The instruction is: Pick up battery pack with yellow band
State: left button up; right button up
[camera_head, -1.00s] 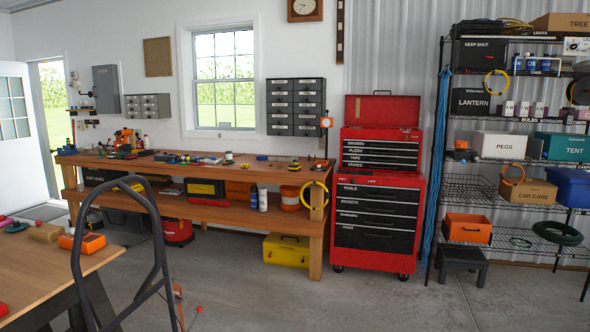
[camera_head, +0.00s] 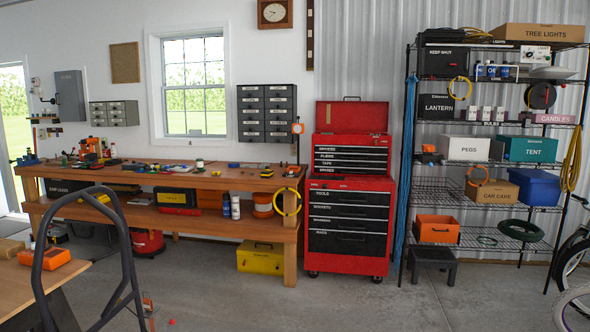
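The wooden workbench (camera_head: 225,181) stands against the back wall, with many small items on its top. A small black and yellow item (camera_head: 267,174) lies near the bench's right end. An orange and dark item (camera_head: 292,171) lies to its right. They are too small to tell whether either is a battery pack with a yellow band. Neither of my grippers is in view.
A red tool chest (camera_head: 349,225) stands right of the bench, then a wire shelf rack (camera_head: 480,252) with boxes. A black curved handle (camera_head: 90,192) and a wooden table (camera_head: 22,286) are in the left foreground. Concrete floor (camera_head: 330,305) is clear ahead; a bicycle (camera_head: 577,262) is at far right.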

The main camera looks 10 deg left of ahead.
aim_at(267, 173)
jog(key=i+u, duration=0.3)
jog(key=i, duration=3.1)
